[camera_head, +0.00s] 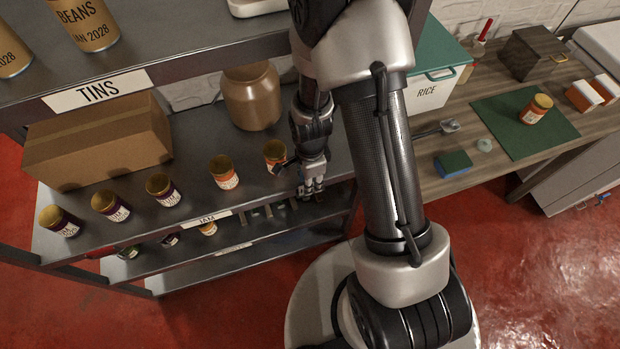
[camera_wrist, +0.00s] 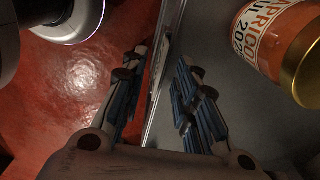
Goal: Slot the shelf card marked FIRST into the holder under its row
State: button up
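My gripper (camera_head: 312,188) is at the front edge of the jar shelf, at its right end in the head view. In the wrist view its two blue-padded fingers (camera_wrist: 162,75) are apart, one on either side of the shelf's front edge. A thin pale strip (camera_wrist: 160,68) shows edge-on between them; I cannot tell whether it is a card or a holder, and the fingers look clear of it. I cannot read FIRST on any card. A card reading JAM (camera_head: 208,220) is on this shelf's edge, and a card reading TINS (camera_head: 97,91) on the shelf above.
An apricot jar (camera_head: 275,155) stands close to my gripper; it also shows in the wrist view (camera_wrist: 275,40). Several jars line the shelf, with a cardboard box (camera_head: 98,140) and brown pot (camera_head: 251,97) behind. Another pale card (camera_head: 233,249) is on the lower shelf edge. Red floor lies in front.

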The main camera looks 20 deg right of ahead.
jog(key=shift+r, duration=0.1)
notch_tip(320, 180, up, 12)
dwell(0.5)
jog(key=shift+s, duration=0.1)
dwell(0.6)
